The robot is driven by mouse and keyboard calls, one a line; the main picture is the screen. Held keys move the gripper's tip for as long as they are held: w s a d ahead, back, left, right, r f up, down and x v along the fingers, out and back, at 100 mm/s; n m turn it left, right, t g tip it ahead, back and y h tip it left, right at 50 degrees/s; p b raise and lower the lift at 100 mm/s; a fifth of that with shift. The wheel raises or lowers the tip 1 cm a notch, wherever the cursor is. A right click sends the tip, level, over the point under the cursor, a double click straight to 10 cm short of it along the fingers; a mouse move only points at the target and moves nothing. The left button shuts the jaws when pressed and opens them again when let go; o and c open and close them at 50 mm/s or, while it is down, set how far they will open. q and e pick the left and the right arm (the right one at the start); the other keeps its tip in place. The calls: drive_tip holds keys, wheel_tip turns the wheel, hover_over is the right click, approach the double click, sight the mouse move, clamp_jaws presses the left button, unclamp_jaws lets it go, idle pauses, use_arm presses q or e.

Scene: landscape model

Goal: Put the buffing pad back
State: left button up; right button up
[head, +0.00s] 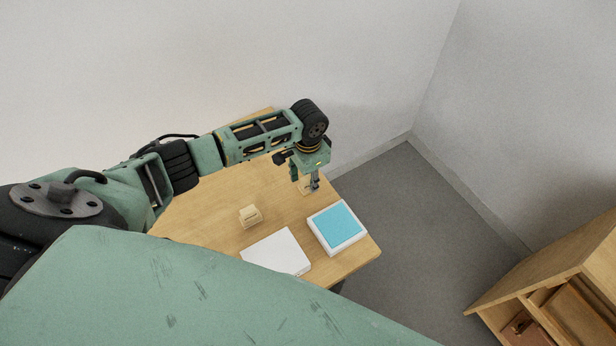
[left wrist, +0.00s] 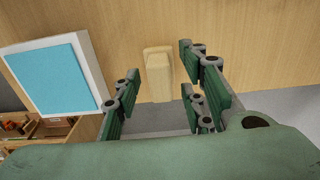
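My left gripper (head: 312,188) points down over the far right part of the wooden table (head: 190,205). In the left wrist view its fingers (left wrist: 165,95) are spread apart. A small beige block-like piece (left wrist: 158,75) with a raised end lies on the table, in line with the gap between them; it looks not gripped. In the head view the gripper mostly hides this piece. Another beige piece (head: 250,216), with a slotted look, stands near the table's middle. I cannot tell for sure which is the buffing pad. My right gripper is not in view.
A white tray with a light blue top (head: 337,226) lies near the table's right corner. A plain white slab (head: 277,251) lies left of it, partly hidden by my body. A wooden shelf unit (head: 560,270) stands on the floor at right. Walls border the table's back.

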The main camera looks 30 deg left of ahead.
use_arm(q)
wheel_tip(320, 180, up, 12)
idle(0.7)
